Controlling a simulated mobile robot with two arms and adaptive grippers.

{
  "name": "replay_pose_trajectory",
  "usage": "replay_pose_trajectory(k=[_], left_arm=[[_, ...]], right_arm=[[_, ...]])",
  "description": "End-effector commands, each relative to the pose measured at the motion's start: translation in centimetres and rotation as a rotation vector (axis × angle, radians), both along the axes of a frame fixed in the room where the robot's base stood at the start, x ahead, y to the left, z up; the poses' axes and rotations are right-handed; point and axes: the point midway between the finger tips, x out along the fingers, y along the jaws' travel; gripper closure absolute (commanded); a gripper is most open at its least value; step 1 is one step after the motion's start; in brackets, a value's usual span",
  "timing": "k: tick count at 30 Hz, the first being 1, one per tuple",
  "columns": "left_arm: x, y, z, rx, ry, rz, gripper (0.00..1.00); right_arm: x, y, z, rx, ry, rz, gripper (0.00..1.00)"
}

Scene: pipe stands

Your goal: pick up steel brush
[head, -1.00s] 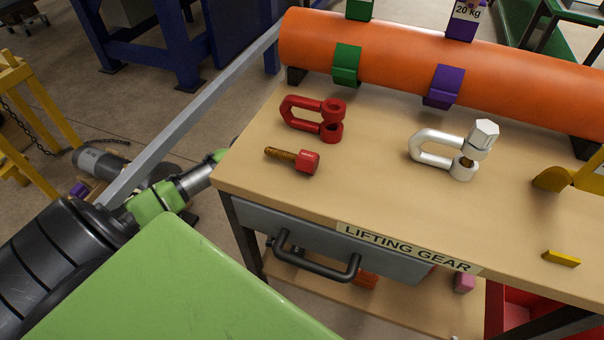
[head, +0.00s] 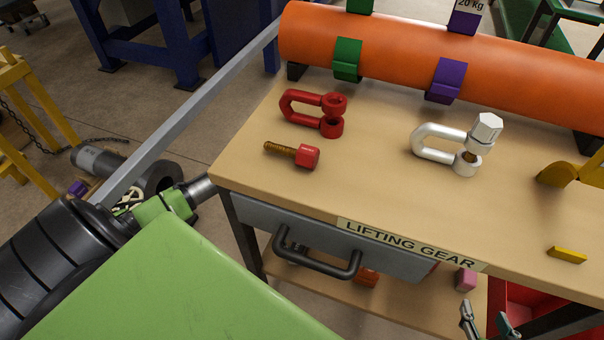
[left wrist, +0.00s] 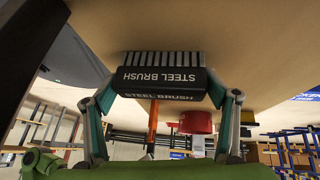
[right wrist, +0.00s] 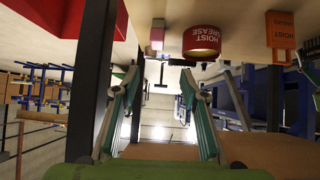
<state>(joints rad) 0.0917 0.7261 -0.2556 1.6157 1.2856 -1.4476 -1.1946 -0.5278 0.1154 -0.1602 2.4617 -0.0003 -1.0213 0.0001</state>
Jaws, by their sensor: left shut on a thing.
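The steel brush (left wrist: 160,82) is a black block with white lettering and pale bristles. In the left wrist view it sits between the two fingers of my left gripper (left wrist: 163,94), which is shut on it. The brush is close to a tan board. The head view shows my left arm at the left, but not the left gripper or the brush. My right gripper (head: 488,322) shows at the bottom right of the head view, in front of the workbench. In the right wrist view the right gripper (right wrist: 160,80) has its fingers apart with nothing between them.
The LIFTING GEAR bench (head: 330,185) carries a red shackle (head: 328,125), red-headed bolt (head: 305,156), silver shackle (head: 468,160) and orange pipe (head: 400,55). A pink block (right wrist: 157,36), HOIST GREASE tin (right wrist: 202,42) and orange box (right wrist: 280,30) are ahead of my right gripper, near a dark post (right wrist: 92,75).

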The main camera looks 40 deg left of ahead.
Motion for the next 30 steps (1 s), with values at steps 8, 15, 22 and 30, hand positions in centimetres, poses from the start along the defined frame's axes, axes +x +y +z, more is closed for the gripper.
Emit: replay_pose_trajectory(k=[8, 15, 22, 30], left_arm=[[0.0, 0.0, 0.2, 0.0, 0.0, 0.0, 0.44], [0.0, 0.0, 1.6, 0.0, -0.001, 0.0, 0.44], [0.1, 0.0, 3.6, 0.0, -0.002, 0.0, 0.44], [0.4, 6.0, 3.6, 0.004, 0.003, 0.007, 0.44]], right_arm=[[-0.1, -0.1, -0.1, -0.002, 0.009, -0.001, 0.6], [-2.6, -0.9, -1.9, -0.03, 0.139, -0.009, 0.6], [-6.6, -2.2, -4.1, -0.07, 0.324, -0.024, 0.6], [-8.5, -2.9, -5.0, -0.088, 0.407, -0.03, 0.6]])
